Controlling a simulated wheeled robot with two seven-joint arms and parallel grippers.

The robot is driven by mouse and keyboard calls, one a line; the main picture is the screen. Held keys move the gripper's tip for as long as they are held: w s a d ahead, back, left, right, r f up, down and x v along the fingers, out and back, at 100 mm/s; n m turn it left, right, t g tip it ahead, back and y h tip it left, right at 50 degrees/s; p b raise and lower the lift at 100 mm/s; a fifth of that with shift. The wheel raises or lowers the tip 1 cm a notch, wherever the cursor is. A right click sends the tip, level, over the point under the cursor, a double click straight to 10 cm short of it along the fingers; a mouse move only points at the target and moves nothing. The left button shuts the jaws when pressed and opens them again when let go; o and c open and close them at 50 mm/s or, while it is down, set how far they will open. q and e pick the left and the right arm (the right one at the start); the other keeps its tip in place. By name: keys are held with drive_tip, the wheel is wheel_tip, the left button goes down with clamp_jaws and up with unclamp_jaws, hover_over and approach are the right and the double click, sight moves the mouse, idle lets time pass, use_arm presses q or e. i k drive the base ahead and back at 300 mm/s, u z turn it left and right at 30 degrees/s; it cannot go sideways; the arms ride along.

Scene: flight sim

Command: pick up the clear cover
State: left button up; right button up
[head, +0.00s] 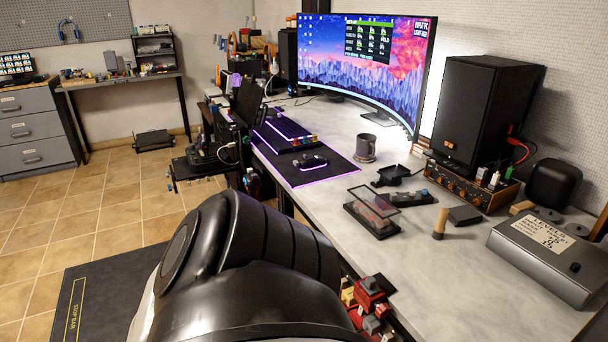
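The clear cover (374,201) is a see-through panel with a dark rim. It is tilted up over a low black box (371,221) on the grey desk, right of the mouse mat. Whether it is joined to the box by a hinge I cannot tell. A large black link of my own arm fills the bottom centre, in front of the desk edge and short of the cover. Neither of my grippers can be made out in the head view. Nothing is seen touching the cover.
A wooden-handled tool (440,223) stands right of the box, and small black devices (395,175) lie behind it. A mug (365,148), a speaker (478,117) and a grey labelled case (547,256) are on the desk (480,290). Red and grey parts (371,300) show beside my arm.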

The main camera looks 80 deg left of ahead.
sight(378, 214)
drive_tip(key=u, duration=2.6)
